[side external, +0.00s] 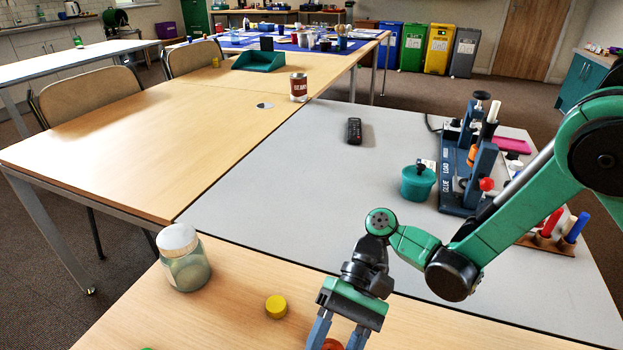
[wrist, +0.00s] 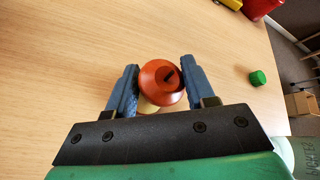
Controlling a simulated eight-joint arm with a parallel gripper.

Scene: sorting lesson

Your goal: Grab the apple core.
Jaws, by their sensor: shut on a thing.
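The apple core (wrist: 162,72) is red-orange at its top end, with a dark stem and a pale part below. In the wrist view it sits between the two blue fingers of my gripper (wrist: 156,88), which is shut on it. In the side external view my gripper (side external: 338,338) is at the bottom edge, low over the wooden table. Only a sliver of the red apple core (side external: 332,345) shows there between the fingers. The picture edge cuts off the rest, so its height over the table is hard to tell.
A jar with a white lid (side external: 183,260) and a yellow cap (side external: 276,306) stand left of my gripper. A teal pot (side external: 417,183) and a blue stand (side external: 465,170) are behind on the grey top. A green cap (wrist: 257,77) lies right in the wrist view.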

